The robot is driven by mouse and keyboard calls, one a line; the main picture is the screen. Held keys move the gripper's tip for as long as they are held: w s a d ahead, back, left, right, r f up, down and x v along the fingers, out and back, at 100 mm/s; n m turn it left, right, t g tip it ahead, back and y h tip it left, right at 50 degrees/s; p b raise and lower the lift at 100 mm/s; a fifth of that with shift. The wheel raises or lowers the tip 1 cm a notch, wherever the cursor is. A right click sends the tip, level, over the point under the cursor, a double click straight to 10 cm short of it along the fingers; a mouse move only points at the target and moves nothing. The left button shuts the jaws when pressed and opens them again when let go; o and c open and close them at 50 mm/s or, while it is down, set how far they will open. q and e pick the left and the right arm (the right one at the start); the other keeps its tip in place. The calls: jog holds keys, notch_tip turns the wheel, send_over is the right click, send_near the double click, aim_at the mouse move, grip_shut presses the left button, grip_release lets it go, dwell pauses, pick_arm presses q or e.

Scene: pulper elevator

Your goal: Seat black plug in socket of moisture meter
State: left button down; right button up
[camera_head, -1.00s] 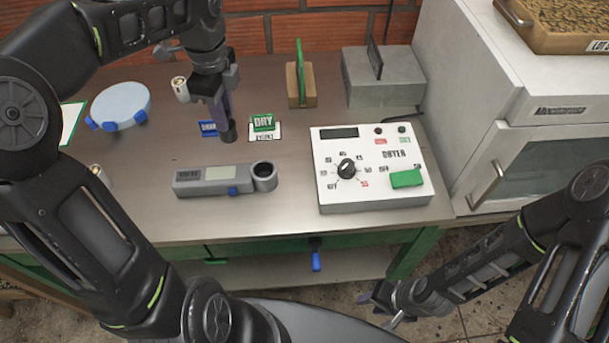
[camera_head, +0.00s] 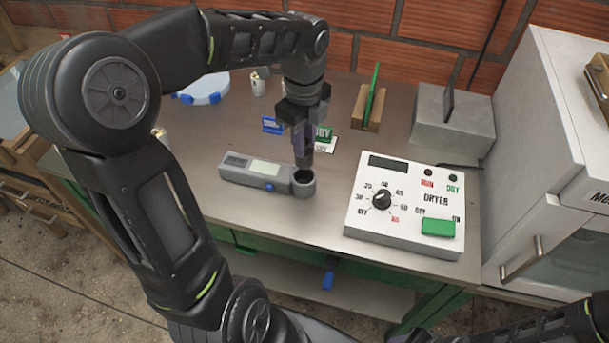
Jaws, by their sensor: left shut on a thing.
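The moisture meter (camera_head: 232,170) is a grey bar with a pale screen and a blue button, lying on the metal table. Its round dark socket (camera_head: 303,184) is at its right end. My left gripper (camera_head: 303,132) points down and is shut on the black plug (camera_head: 304,155), a dark upright cylinder. The plug's lower end shows right at the socket's far rim. I cannot tell whether it is above the opening or has entered it. The gripper hides the plug's upper part. Only part of my right arm shows at the bottom right; its gripper is out of view.
A white dryer control box (camera_head: 405,210) with a knob and green switch stands to the right. Behind are a green card in a wooden holder (camera_head: 368,112), a grey block (camera_head: 450,135) and small blue and green signs. The table is clear in front of the meter.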

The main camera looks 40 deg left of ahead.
aim_at(304, 168)
pick_arm(q)
notch_tip(304, 168, down, 5)
jog(key=shift+a, duration=0.1)
jog(key=shift+f+p, duration=0.4)
jog(key=shift+f, duration=1.45)
jog(key=shift+f, duration=0.1)
jog(key=shift+f, duration=0.15)
jog(key=c, duration=1.2)
grip_release()
jog(key=shift+c, duration=0.2)
notch_tip(304, 168, up, 13)
jog(key=shift+s+f+b, duration=0.1)
jog(key=shift+f+b, duration=0.1)
jog(key=shift+b, duration=0.2)
